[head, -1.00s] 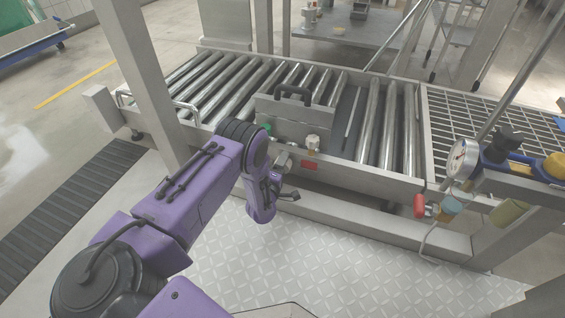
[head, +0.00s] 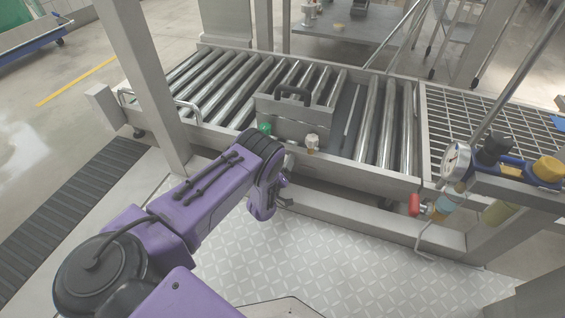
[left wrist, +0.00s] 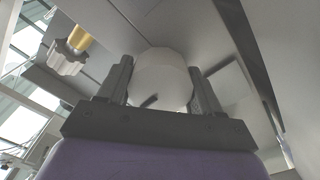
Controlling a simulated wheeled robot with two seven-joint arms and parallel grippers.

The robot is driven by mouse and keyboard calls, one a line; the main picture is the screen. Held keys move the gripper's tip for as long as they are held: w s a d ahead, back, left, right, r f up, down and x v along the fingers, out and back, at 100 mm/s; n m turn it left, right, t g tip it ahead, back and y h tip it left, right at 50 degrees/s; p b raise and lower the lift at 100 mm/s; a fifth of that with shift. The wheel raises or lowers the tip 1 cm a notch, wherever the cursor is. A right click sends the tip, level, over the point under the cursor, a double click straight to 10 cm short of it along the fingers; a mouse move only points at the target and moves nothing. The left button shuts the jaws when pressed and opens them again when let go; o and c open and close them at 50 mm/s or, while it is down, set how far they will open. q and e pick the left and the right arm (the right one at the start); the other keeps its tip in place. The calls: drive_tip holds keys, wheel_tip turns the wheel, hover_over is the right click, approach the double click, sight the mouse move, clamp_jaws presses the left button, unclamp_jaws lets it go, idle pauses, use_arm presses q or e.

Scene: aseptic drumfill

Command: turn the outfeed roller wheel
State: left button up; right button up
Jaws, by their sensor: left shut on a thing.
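My left arm reaches in from the left of the head view, and its gripper (head: 284,202) is low at the near side of the roller conveyor's frame. In the left wrist view, the two dark fingers of the left gripper (left wrist: 161,72) stand on either side of a pale, round, drum-like thing (left wrist: 163,80), shut on it. It looks like the roller wheel, and its far side is hidden. In the head view my own wrist mostly covers it. My right gripper is in neither current view.
A pale lobed knob (left wrist: 68,56) with a yellow stem is near the fingers; a pale knob (head: 312,141) and green button (head: 265,128) sit on the conveyor's near side. A grey handled box (head: 292,117) stands above them. A red-handled valve (head: 414,204) and gauge (head: 456,161) are right.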

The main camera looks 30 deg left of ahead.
use_arm(q)
drive_tip(key=shift+s+f+m, duration=0.1)
drive_tip(key=shift+m, duration=0.4)
use_arm(e)
drive_tip(key=shift+s+a+r, duration=0.1)
drive_tip(key=shift+r, duration=0.05)
use_arm(q)
drive_tip(key=o, duration=1)
drive_tip(key=shift+a, duration=0.1)
drive_tip(key=p+v, duration=0.1)
drive_tip(key=v, duration=0.1)
drive_tip(key=p+v, duration=0.1)
drive_tip(key=v, duration=0.1)
drive_tip(key=p+v, duration=0.1)
drive_tip(key=v, duration=0.1)
drive_tip(key=shift+r+p, duration=0.3)
drive_tip(key=shift+p, duration=0.1)
drive_tip(key=v, duration=0.2)
drive_tip(key=p+v, duration=0.1)
drive_tip(key=v, duration=0.1)
drive_tip(key=shift+s+f, duration=0.25)
use_arm(e)
drive_tip(key=a+r, duration=0.1)
drive_tip(key=a+r+m, duration=0.1)
drive_tip(key=r, duration=0.1)
drive_tip(key=a+r+m, duration=0.1)
drive_tip(key=shift+s+a+r+y, duration=0.2)
drive_tip(key=shift+a+r+y, duration=0.05)
drive_tip(key=shift+r+y, duration=0.15)
